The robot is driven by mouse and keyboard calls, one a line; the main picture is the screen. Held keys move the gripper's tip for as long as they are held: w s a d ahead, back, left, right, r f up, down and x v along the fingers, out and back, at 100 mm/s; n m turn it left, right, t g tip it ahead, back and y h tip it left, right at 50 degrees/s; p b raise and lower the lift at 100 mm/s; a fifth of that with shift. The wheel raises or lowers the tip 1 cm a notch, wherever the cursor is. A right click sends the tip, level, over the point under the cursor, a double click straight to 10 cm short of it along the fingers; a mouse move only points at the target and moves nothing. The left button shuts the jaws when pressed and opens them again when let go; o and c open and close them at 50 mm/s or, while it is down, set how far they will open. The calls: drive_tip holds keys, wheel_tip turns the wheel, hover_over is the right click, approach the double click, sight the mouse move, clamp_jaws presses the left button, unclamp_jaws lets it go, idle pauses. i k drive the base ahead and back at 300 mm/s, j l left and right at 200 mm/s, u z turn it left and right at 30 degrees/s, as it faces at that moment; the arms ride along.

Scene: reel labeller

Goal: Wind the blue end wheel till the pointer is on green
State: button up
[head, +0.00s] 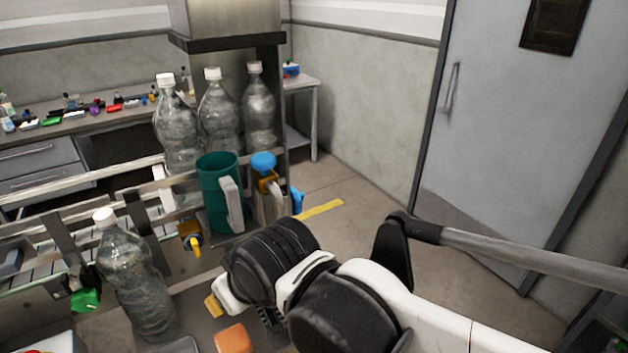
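Two blue parts show at the near right end of the machine, beside the teal mug-like container. One is a round blue knob (264,162) on top of an orange-brown block. The other is a smaller blue part (297,200) lower on the right side, partly hidden. I cannot tell from this view which is the end wheel. No pointer or green mark on a scale can be made out. My arm reaches in from the lower right, with its black wrist just below and in front of these parts. My gripper's fingers are hidden behind the wrist, and I see nothing held.
Clear bottles (218,120) stand behind the teal container (213,180). Another bottle (135,280) stands at front left. A yellow lever (195,246) sticks out near the machine's edge. An orange block (233,339) lies below my wrist. Floor is open toward the grey door (530,140).

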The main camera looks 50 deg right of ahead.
sight(297, 198)
drive_tip(key=l+u, duration=0.1)
drive_tip(key=l, duration=0.4)
drive_tip(key=k+l+u, duration=0.1)
drive_tip(key=l, duration=0.45)
drive_tip(key=l+u, duration=0.1)
drive_tip(key=l, duration=0.4)
drive_tip(key=k+l+u, duration=0.15)
drive_tip(key=l, duration=0.35)
drive_tip(key=k+l+u, duration=0.1)
drive_tip(key=l, duration=0.4)
